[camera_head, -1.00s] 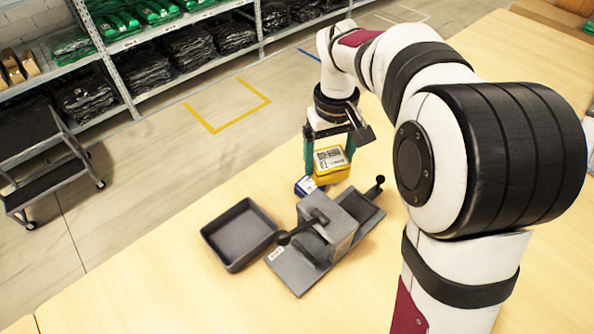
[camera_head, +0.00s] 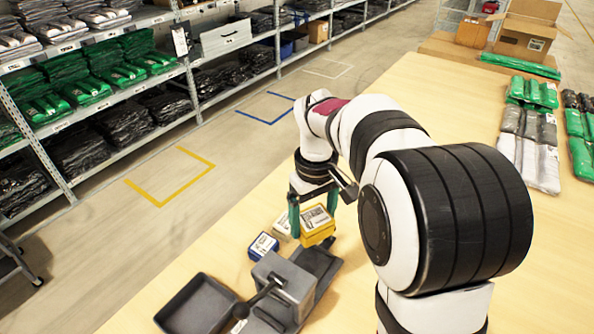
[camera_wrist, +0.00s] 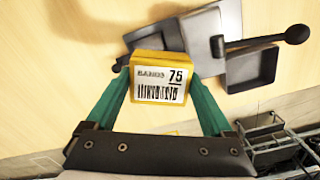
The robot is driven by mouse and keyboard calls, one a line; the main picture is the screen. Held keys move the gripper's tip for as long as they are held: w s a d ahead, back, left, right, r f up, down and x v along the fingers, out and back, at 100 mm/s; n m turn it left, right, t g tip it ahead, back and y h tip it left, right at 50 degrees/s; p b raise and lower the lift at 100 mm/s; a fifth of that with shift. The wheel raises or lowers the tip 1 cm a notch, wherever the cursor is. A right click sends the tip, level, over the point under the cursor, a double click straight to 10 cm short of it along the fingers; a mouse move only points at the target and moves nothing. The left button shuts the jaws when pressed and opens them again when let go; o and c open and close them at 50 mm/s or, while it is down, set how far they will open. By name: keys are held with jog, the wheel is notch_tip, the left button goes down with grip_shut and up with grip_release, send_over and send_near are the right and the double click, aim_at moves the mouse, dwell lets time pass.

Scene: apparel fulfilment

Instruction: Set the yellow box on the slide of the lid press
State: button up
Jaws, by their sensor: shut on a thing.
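The yellow box (camera_head: 316,226) has a white label and is held between the green fingers of my gripper (camera_head: 313,213). In the wrist view the box (camera_wrist: 163,57) shows "BANDS 75" and a barcode, with a finger on each side. The grey lid press (camera_head: 284,291) stands on the table in front of the box. Its slide (camera_head: 319,262) reaches out on the side nearer my gripper, and looks empty where I see it. The box is near the slide's far end, apparently above the table. In the wrist view the press (camera_wrist: 200,42) lies beyond the box.
A blue box (camera_head: 263,246) and a pale box (camera_head: 283,227) sit on the table left of my gripper. An empty dark tray (camera_head: 182,318) lies left of the press. The press lever has a black knob (camera_wrist: 297,34).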

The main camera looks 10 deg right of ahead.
jog(key=shift+w+d+f+n, duration=0.2)
jog(key=shift+w+f+n, duration=0.5)
jog(key=shift+f, duration=2.15)
jog(key=shift+w+d+f+n, duration=0.35)
jog(key=shift+f+n, duration=0.55)
jog(key=shift+f, duration=2)
jog(key=shift+w+d+f+n, duration=0.1)
jog(key=shift+w+f+n, duration=0.65)
jog(key=shift+f, duration=2.1)
jog(key=shift+s, duration=0.1)
jog(key=o, duration=1.1)
jog(key=shift+o, duration=0.2)
notch_tip(320, 180, up, 16)
jog(key=shift+f, duration=0.1)
